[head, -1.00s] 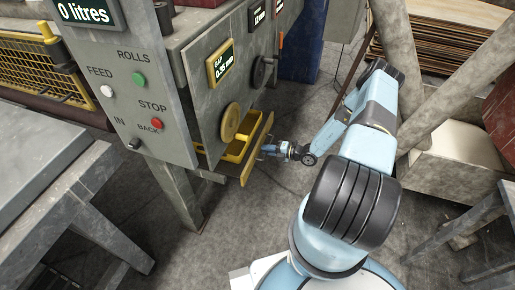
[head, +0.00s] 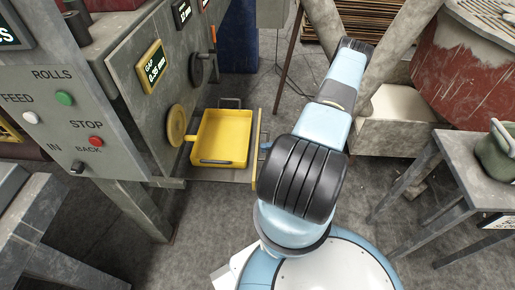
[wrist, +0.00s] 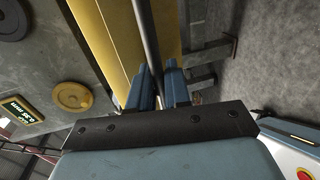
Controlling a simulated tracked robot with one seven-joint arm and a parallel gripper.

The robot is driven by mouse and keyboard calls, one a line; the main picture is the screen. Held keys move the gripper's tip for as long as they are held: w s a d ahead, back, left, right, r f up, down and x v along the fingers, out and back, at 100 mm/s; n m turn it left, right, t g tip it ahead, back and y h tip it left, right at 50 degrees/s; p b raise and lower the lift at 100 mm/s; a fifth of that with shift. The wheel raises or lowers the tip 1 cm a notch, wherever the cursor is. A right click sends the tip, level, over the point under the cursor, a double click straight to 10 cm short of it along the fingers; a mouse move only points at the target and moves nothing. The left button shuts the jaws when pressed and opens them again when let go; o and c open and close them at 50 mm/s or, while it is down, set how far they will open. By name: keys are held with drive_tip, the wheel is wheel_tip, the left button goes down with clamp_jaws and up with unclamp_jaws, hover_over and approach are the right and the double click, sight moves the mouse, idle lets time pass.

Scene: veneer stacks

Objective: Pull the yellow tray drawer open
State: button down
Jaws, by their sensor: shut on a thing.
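The yellow tray (head: 222,135) sits in a drawer that stands well out from the grey machine, its inside open to view and empty. The drawer's yellow-edged front (head: 255,160) faces my arm. In the wrist view a dark handle bar (wrist: 147,35) runs between the two blue fingers of my gripper (wrist: 157,82), which is shut on it. The drawer's yellow front (wrist: 168,30) shows just beyond the fingers. In the head view my gripper is mostly hidden behind my arm, with only a bit of blue at the drawer front.
The grey machine (head: 115,65) carries a button panel (head: 60,110) and a yellow round knob (head: 176,125) left of the drawer. A bench with a green pot (head: 497,150) stands at the right. Bare floor lies in front of the drawer.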

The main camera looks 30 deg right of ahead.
drive_tip(key=shift+s+d+f, duration=0.2)
drive_tip(key=shift+s+d, duration=0.05)
drive_tip(key=shift+s, duration=0.15)
drive_tip(key=c, duration=1.4)
unclamp_jaws()
drive_tip(key=shift+o, duration=0.3)
drive_tip(key=shift+r, duration=0.1)
drive_tip(key=v, duration=1.3)
drive_tip(key=shift+s+d, duration=0.15)
drive_tip(key=shift+d, duration=0.15)
